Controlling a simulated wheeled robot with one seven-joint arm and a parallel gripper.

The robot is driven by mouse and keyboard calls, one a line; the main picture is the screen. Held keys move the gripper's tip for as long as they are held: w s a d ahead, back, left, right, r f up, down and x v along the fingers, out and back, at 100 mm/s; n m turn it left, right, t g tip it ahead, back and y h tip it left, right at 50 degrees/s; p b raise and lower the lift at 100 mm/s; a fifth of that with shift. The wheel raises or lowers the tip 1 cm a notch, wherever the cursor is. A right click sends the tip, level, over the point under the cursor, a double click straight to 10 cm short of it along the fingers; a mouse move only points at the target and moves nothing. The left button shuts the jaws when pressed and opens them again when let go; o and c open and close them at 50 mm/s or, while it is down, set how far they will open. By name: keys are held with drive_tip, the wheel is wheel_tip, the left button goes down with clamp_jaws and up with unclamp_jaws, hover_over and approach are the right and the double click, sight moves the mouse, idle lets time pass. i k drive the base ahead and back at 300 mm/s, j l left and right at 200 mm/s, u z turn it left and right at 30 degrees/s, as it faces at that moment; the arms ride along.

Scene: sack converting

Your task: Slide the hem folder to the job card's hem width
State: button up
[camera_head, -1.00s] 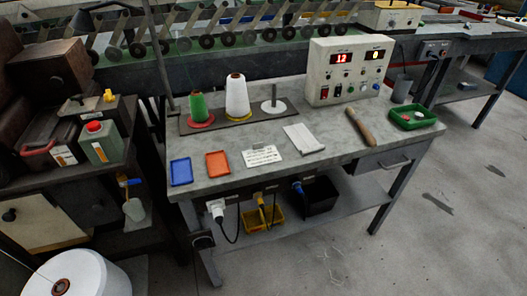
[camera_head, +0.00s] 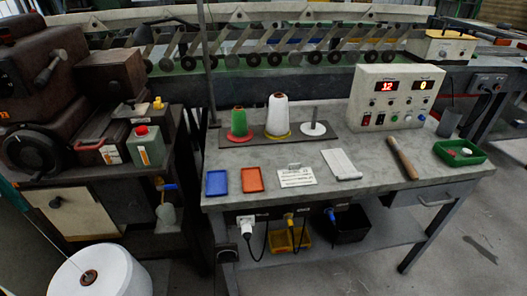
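A white card with dark print (camera_head: 296,177), likely the job card, lies on the grey workbench (camera_head: 385,187) beside the orange tray; its text is too small to read. I cannot make out a hem folder for certain. A dark brown machine (camera_head: 75,45) with a black handwheel (camera_head: 28,150) stands at the far left, partly cut off by the picture's edge. My gripper is not in view.
The bench bears a blue tray (camera_head: 217,183), an orange tray (camera_head: 252,180), thread cones (camera_head: 279,115), white folded material (camera_head: 341,164), a wooden-handled tool (camera_head: 403,158), a control box (camera_head: 397,97) and a green tray (camera_head: 459,153). A large white roll (camera_head: 100,272) stands front left.

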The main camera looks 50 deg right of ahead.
sight(131, 110)
drive_tip(key=k+l+u, duration=0.15)
drive_tip(key=l+u, duration=0.25)
drive_tip(key=k+l+u, duration=0.1)
drive_tip(key=u, duration=0.3)
drive_tip(key=k+l+u, duration=0.2)
drive_tip(key=u, duration=0.15)
